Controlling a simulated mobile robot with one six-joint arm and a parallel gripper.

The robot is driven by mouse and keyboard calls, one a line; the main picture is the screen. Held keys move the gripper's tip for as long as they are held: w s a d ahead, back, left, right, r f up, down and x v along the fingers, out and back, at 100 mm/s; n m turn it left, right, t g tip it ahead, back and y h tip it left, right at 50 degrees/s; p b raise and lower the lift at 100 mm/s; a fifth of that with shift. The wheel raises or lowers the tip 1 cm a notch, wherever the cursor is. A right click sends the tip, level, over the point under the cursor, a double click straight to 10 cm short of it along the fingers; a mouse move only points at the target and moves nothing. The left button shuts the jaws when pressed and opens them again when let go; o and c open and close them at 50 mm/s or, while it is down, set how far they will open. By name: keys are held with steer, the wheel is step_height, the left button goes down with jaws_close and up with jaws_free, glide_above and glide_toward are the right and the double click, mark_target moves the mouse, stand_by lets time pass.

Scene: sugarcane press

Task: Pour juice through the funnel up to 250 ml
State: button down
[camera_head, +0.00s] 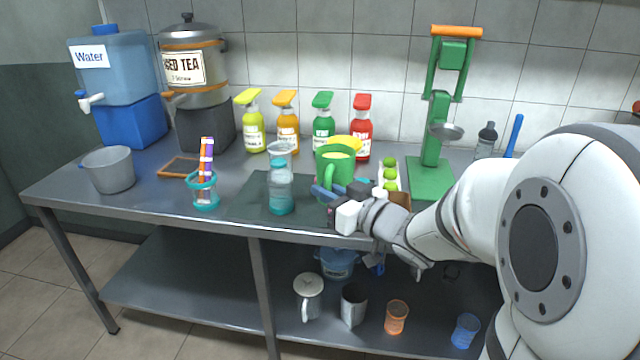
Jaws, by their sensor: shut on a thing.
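A green jug (336,168) with pale yellow-green contents at its top stands roughly upright, right of the bottle. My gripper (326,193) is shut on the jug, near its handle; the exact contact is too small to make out. A clear bottle (280,193) with a teal neck and teal lower part stands on a dark mat (246,205). A clear funnel (280,149) sits at the bottle's top, its mouth facing up. The jug is apart from the funnel in this view. No stream shows between them. The level and any marks in the bottle cannot be read.
A teal-based holder (203,194) with coloured sticks stands left of the mat. A grey pot (109,170) is farther left. Several spray bottles (287,122) line the back. Limes (390,173) and a green press (431,175) are at the right. My arm covers the right front.

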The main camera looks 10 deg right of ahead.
mark_target(330, 167)
steer(key=shift+w+d+r+m+p, duration=0.1)
steer(key=shift+w+r+m+p, duration=0.15)
steer(key=shift+r+p, duration=0.45)
steer(key=shift+w+d+r+m+p, duration=0.1)
steer(key=shift+r+m+p, duration=0.15)
steer(key=shift+p, duration=0.85)
steer(key=shift+m+g+h, duration=0.4)
steer(key=shift+m+g, duration=0.3)
steer(key=r+p, duration=0.2)
steer(key=p, duration=0.1)
steer(key=r+p, duration=0.2)
steer(key=p, duration=0.1)
steer(key=w+r+p, duration=0.1)
steer(key=r+p, duration=0.1)
steer(key=p, duration=0.1)
steer(key=shift+d+r+p, duration=0.15)
steer(key=shift+p, duration=0.2)
steer(key=shift+r+p, duration=0.25)
steer(key=shift+p, duration=0.4)
steer(key=shift+f, duration=0.15)
steer(key=shift+d+r+m+g+p, duration=0.15)
steer(key=shift+r+m+g+p, duration=0.25)
steer(key=shift+p, duration=1)
steer(key=shift+r+m+p, duration=0.3)
steer(key=shift+r+p, duration=0.25)
steer(key=shift+p, duration=1.1)
steer(key=shift+w+r+m+g+p, duration=0.25)
steer(key=shift+g+p, duration=0.25)
steer(key=shift+p, duration=1.1)
